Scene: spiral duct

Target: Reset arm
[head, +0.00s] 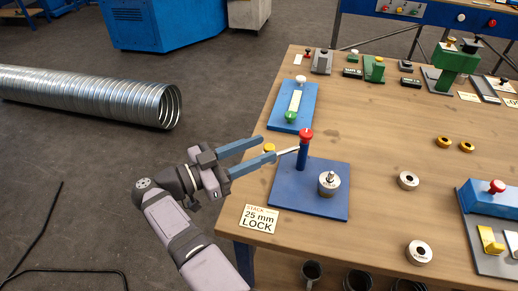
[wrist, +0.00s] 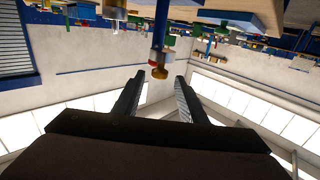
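My gripper (head: 268,149) is open at the table's left edge, its two blue fingers apart and pointing right. A blue post with a red cap (head: 306,134) stands on a blue square plate (head: 322,210). A pale lever (head: 287,151) reaches left from the post toward my fingertips. A steel-topped round piece (head: 329,183) sits on the plate.
A card reading "STACK 25 mm LOCK" (head: 259,218) lies at the table's front left. Steel rings (head: 407,181) and yellow rings (head: 443,142) lie to the right. A blue fixture with a green knob (head: 293,106) stands behind. A spiral duct (head: 95,93) lies off the table at left.

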